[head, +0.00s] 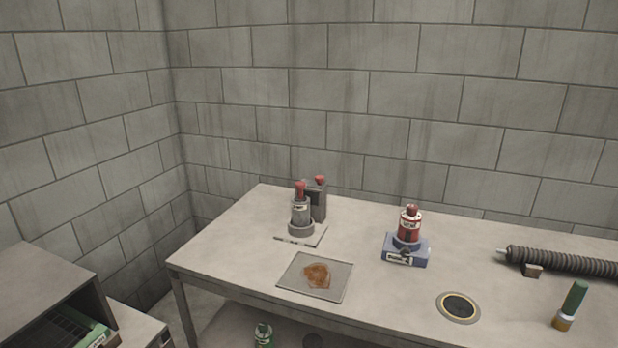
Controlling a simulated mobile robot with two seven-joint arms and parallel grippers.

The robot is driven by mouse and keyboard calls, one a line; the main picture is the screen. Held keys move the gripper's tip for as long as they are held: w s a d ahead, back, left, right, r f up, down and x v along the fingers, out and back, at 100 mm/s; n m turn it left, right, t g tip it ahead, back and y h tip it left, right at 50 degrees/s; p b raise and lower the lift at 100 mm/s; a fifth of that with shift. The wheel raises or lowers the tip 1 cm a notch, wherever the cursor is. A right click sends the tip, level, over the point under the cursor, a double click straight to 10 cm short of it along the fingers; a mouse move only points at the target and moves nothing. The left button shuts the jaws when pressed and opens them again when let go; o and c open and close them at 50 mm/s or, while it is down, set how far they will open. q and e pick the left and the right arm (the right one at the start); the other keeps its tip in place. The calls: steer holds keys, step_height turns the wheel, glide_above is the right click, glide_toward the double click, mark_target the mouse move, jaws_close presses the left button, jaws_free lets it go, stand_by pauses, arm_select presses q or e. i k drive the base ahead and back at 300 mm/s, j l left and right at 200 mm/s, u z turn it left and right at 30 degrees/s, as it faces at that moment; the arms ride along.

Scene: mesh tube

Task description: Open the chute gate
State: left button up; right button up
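Nothing in the head view can be surely told as the chute gate. A round dark disc with a pale yellow rim (458,307) lies flush in the table top; I cannot tell if it is a chute opening or a cover. A dark ribbed tube (565,262) lies along the table's right side and runs out of the picture. Neither of my grippers is in view.
On the table (390,297) stand a grey red-topped canister (301,212), a dark box (318,200), a red bottle on a blue base (406,252), a tray with a brown patch (317,275) and a tilted green-and-yellow cylinder (570,306). A cabinet (45,285) stands at lower left.

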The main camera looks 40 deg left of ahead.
mark_target(319, 183)
steer(key=l+u, duration=0.1)
steer(key=u, duration=1)
steer(key=k+j, duration=0.05)
